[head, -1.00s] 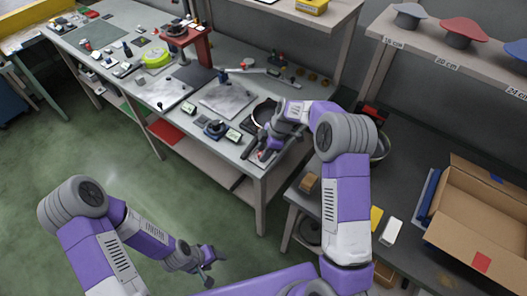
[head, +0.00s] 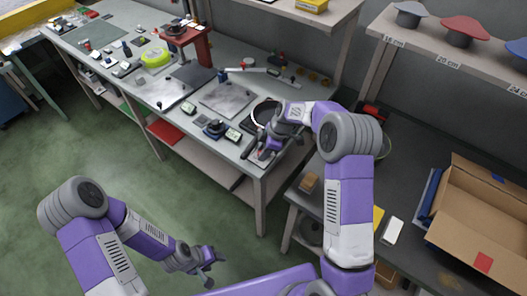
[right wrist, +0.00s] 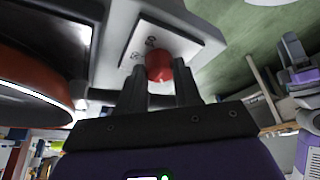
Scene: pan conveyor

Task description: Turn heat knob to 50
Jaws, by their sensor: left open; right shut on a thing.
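The heat knob (right wrist: 158,66) is a small red knob on a white plate (right wrist: 150,35) with dark markings, seen in the right wrist view. The markings are too blurred to read as a setting. My right gripper (right wrist: 160,80) is shut on the knob, with one dark finger on each side of it. In the head view my right gripper (head: 266,152) is at the front edge of the bench, and it hides the knob there. My left gripper (head: 208,260) is open and empty, low over the green floor, away from the bench.
A dark round pan (head: 264,112) stands just behind my right gripper; its rim is close at left in the right wrist view (right wrist: 35,95). Flat metal plates (head: 226,98) lie farther left on the bench. An open cardboard box (head: 480,215) stands on the right table.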

